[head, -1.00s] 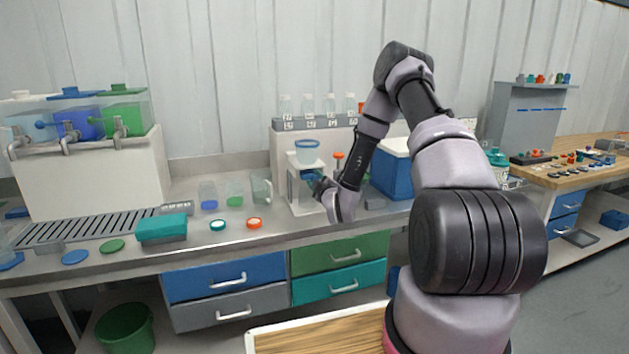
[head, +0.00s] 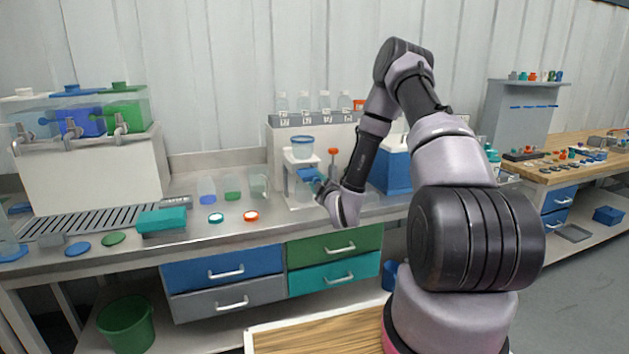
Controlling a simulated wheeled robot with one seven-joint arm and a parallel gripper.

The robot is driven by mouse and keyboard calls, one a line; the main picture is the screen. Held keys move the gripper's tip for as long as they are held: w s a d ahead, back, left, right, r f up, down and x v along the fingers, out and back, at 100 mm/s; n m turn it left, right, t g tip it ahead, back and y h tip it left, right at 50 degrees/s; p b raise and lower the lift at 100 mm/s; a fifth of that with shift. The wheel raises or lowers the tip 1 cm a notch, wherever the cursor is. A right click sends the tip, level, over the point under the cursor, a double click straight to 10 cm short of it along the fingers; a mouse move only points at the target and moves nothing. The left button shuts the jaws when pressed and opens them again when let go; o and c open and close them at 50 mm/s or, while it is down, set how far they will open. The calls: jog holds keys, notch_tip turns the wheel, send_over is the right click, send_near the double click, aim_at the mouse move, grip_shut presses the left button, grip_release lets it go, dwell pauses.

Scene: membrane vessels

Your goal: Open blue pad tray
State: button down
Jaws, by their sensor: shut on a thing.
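The blue pad tray (head: 307,174) shows as a small blue piece at the front of a white stand (head: 291,183), below a clear cup with a blue rim (head: 302,147). My gripper (head: 319,184) is at the front of the tray, on its right side, and is shut on it. The tray seems to stick out a little from the stand. The fingertips are small and partly hidden by my wrist, so the exact grip is hard to see.
Small blue and green vials (head: 206,190), a clear beaker (head: 258,186) and ringed lids (head: 251,216) stand left of the stand. A blue box with a white lid (head: 391,172) is behind my forearm. The steel counter's front strip is clear below the stand.

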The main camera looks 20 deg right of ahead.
jog(key=c, duration=0.6)
grip_release()
jog(key=shift+s, duration=0.1)
jog(key=s, duration=1)
jog(key=shift+s+d, duration=0.35)
jog(key=shift+d, duration=0.05)
jog(key=shift+r, duration=0.1)
